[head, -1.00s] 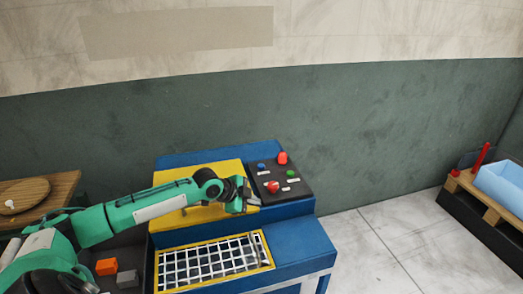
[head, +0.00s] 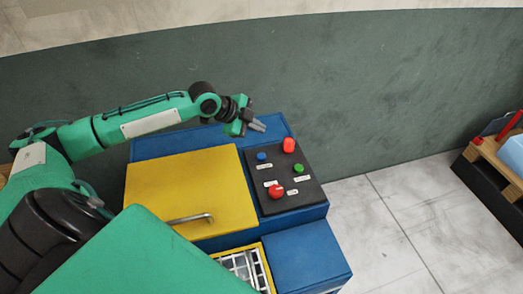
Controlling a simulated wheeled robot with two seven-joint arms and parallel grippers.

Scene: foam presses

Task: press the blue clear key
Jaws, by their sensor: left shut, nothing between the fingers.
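The blue clear key (head: 262,156) is a small round button at the upper left of the black control panel (head: 305,197). The panel sits on the right part of the blue press (head: 306,253). My left gripper (head: 260,126) is shut and empty. In the picture it shows just above the blue key, apart from it, with its fingers pointing right. Its height over the panel is hard to tell. My right gripper is not in view.
The panel also has a red lamp-like piece (head: 289,145), a green button (head: 298,168) and a red knob (head: 276,191). A yellow lid (head: 185,190) with a metal handle lies left of it.

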